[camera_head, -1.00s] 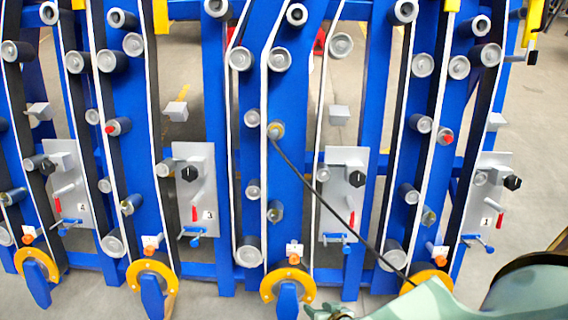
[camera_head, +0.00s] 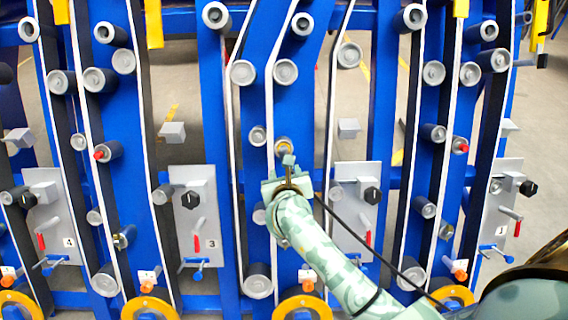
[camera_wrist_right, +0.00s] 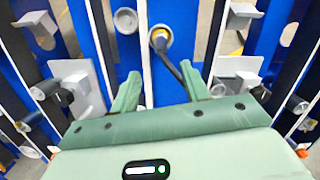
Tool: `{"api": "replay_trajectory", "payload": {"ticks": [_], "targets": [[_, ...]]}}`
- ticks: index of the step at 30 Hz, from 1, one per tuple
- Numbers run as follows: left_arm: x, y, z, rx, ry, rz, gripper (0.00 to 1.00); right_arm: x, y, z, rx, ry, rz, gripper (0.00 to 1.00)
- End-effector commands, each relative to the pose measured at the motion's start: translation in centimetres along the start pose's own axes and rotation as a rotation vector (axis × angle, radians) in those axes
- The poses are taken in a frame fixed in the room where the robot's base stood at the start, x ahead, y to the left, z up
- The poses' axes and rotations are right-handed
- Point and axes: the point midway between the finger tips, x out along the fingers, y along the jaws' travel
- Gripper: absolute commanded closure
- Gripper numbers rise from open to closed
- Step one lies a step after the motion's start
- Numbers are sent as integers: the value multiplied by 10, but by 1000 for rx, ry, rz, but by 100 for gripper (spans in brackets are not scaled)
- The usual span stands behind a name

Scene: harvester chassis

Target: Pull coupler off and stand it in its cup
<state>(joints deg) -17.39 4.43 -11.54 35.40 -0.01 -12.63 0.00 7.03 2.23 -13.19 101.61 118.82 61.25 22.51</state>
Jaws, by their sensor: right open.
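The coupler (camera_head: 283,145) is a small round fitting with a yellow-brass rim on a blue upright, in the upper middle of the head view. It also shows in the right wrist view (camera_wrist_right: 160,38), with a black hose (camera_wrist_right: 175,70) running down from it. My right gripper (camera_head: 287,162) is just below the coupler in the head view and partly covers the hose. In the right wrist view its two green fingers (camera_wrist_right: 160,72) are apart, with the coupler beyond their tips and nothing gripped. I cannot tell which part is the cup. My left gripper is out of view.
Silver rollers (camera_head: 242,72) and white belts surround the coupler on the blue uprights. Grey panels (camera_head: 357,215) with black knobs and red levers stand on both sides. Yellow rings (camera_head: 302,306) line the bottom. The hose (camera_head: 385,262) trails to the lower right.

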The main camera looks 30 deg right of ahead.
Motion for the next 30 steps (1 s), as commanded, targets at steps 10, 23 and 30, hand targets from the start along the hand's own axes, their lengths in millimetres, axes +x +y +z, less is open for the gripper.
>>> {"api": "replay_trajectory", "payload": {"ticks": [10,23,30], "targets": [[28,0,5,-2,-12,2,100,85,0,-4,-5,0,-3,54],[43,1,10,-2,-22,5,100,130,0,-1,-5,-1,-1,54],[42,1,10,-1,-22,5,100,130,0,0,-5,-1,-1,57]]}}
